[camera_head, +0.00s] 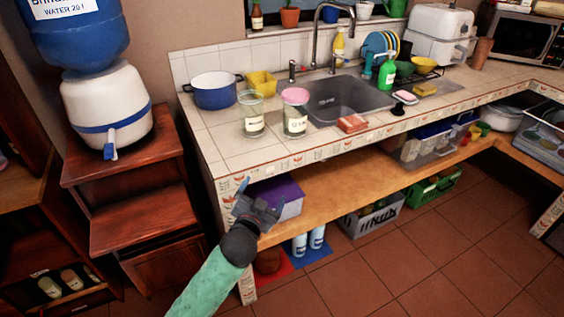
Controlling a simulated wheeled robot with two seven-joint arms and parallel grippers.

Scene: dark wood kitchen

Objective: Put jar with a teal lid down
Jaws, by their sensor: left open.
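A clear glass jar with a white label (252,120) stands upright on the tiled counter, left of a similar jar with a pink lid (296,114). The left jar's top looks pale grey-green; I cannot tell for sure whether this is the teal lid. My left gripper (262,194) is open and empty. It is below and in front of the counter's front edge, by the lower shelf, apart from both jars. My right gripper is not in view.
The counter's front left corner is clear. A purple box (287,202) sits on the wooden shelf (350,178) near my gripper.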

